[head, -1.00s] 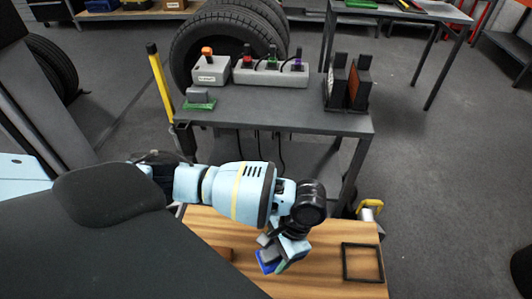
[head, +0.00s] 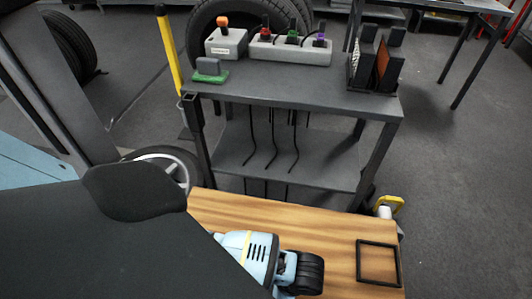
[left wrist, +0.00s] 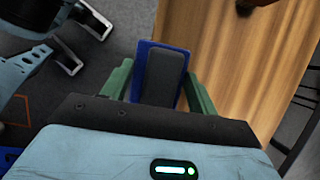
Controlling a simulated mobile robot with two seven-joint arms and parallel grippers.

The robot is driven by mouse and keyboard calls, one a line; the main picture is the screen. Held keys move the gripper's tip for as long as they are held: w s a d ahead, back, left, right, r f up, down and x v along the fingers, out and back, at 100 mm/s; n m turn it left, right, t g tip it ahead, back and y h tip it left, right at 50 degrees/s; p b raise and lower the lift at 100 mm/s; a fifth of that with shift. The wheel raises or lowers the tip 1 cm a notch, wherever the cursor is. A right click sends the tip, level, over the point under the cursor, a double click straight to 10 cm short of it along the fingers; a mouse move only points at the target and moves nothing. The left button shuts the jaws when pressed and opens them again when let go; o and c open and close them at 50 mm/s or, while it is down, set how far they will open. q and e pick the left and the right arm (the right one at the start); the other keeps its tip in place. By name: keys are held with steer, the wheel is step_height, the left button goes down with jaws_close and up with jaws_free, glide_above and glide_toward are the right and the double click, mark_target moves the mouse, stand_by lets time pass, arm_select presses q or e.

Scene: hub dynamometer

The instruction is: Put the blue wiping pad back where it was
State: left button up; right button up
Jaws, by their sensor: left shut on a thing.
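The blue wiping pad (left wrist: 185,60) has a dark grey grip block on it and shows in the left wrist view. My left gripper (left wrist: 160,82) is shut on it, with a green finger on each side. The pad is at the edge of the wooden worktop (left wrist: 220,45), with darker floor to its left in that view. I cannot tell its height. In the head view only part of my left arm shows at the bottom; the gripper and pad are out of that frame. A black square frame (head: 361,262) lies on the worktop (head: 330,232). My right gripper is not in view.
A dark grey cart (head: 300,92) stands behind the worktop. It carries a green pad with a grey block (head: 209,70), a grey box with an orange knob (head: 226,44), a strip with coloured plugs (head: 290,52) and a black rack (head: 375,68). The worktop's middle looks clear.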

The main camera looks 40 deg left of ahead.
arm_select(q)
steer(key=w+a, duration=0.2)
steer(key=w+a+b, duration=0.1)
steer(key=w+a, duration=0.1)
steer(key=a, duration=0.1)
steer(key=w+a+f, duration=0.1)
steer(key=w+a, duration=0.2)
steer(key=shift+a+b, duration=0.1)
steer(key=shift+b, duration=0.2)
steer(key=shift+w+a, duration=0.25)
steer(key=shift+a, duration=0.05)
steer(key=shift+a, duration=0.1)
steer(key=shift+w+a+f, duration=0.1)
steer(key=shift+w+a, duration=0.15)
step_height(320, 180, down, 3)
steer(key=shift+w+a+f+b, duration=0.1)
steer(key=shift+a+f+b, duration=0.1)
steer(key=shift+b, duration=0.7)
steer(key=shift+f, duration=0.15)
steer(key=shift+f, duration=0.1)
